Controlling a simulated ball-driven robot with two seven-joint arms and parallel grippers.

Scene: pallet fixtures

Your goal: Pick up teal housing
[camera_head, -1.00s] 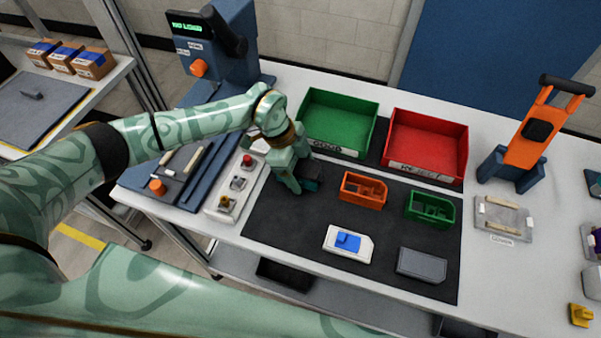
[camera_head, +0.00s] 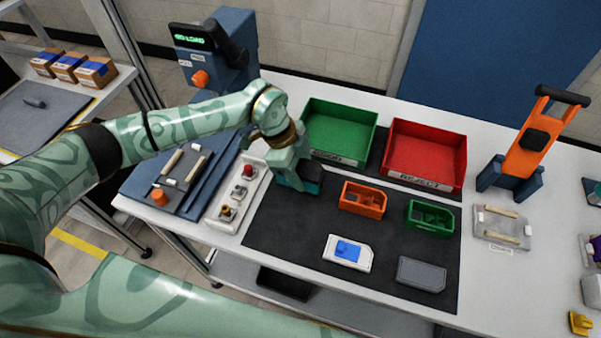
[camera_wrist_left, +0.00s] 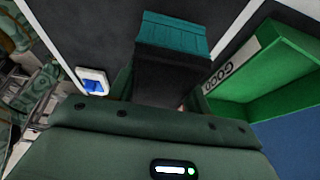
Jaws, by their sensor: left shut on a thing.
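The teal housing (camera_head: 311,186) is a small dark-teal box at the left end of the black mat (camera_head: 290,235). My left gripper (camera_head: 296,179) is shut on it from above and hides most of it in the head view. In the left wrist view the teal housing (camera_wrist_left: 172,35) shows its teal face between the fingers, with a dark side nearer the camera. I cannot tell whether it touches the mat. My right gripper is in neither view.
An orange housing (camera_head: 362,198), a green housing (camera_head: 430,215), a white-and-blue part (camera_head: 347,253) and a grey part (camera_head: 421,273) lie on the mat. The green GOOD bin (camera_head: 345,157) and red REJECT bin (camera_head: 420,181) stand behind. A button box (camera_head: 222,215) is close on the left.

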